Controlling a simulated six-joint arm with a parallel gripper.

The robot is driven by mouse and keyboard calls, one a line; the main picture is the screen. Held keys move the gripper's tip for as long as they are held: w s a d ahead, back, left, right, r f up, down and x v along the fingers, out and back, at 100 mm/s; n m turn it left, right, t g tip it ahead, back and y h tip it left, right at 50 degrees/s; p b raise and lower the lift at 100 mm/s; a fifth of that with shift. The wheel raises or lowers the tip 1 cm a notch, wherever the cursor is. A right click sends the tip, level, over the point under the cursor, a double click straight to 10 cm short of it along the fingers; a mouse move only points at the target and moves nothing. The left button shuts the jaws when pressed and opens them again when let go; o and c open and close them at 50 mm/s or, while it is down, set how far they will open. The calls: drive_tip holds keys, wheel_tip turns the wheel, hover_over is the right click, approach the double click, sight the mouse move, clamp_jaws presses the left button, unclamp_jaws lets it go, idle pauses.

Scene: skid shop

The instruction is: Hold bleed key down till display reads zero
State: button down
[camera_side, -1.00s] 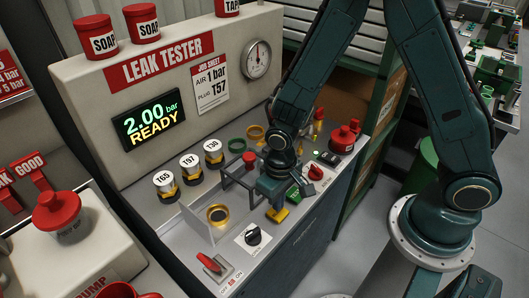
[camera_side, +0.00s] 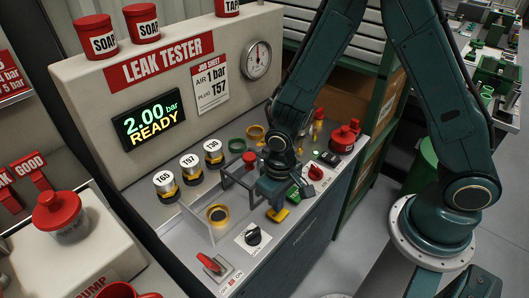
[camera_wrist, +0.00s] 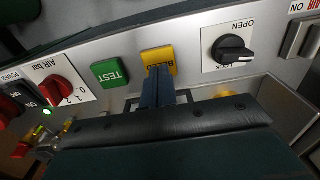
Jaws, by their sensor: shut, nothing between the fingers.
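The yellow bleed key (camera_wrist: 158,56) is on the bench-top panel in the wrist view, its lettering partly covered by my fingers. It also shows in the side view (camera_side: 278,214), just below my gripper (camera_side: 274,200). My gripper (camera_wrist: 157,75) is shut and empty, with its fingertips over the key's near part. I cannot tell whether they press it or hover just above. The display (camera_side: 149,121) reads 2.00 bar READY.
The green TEST key (camera_wrist: 109,73) is beside the bleed key. The black OPEN/LOCK knob (camera_wrist: 233,49) and the red air knob (camera_wrist: 57,89) flank them. A clear-walled fixture (camera_side: 200,222) holds a yellow ring.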

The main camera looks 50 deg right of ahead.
drive_tip(key=shift+f, duration=1)
idle(0.3)
drive_tip(key=shift+r, duration=0.15)
idle(2.3)
wheel_tip(320, 180, up, 8)
idle(1.2)
drive_tip(key=s+d+r+t, duration=0.1)
drive_tip(key=d+r, duration=0.2)
drive_tip(key=r, duration=0.4)
drive_tip(key=s+d+r+t, duration=0.2)
drive_tip(key=d+r, duration=0.1)
drive_tip(key=r, duration=0.4)
drive_tip(key=s+d+r+t, duration=0.2)
drive_tip(key=s+d+r, duration=0.2)
drive_tip(key=s+r, duration=0.4)
drive_tip(key=shift+s+d+r+t, duration=0.3)
drive_tip(key=shift+s+d, duration=0.1)
drive_tip(key=shift+s, duration=0.75)
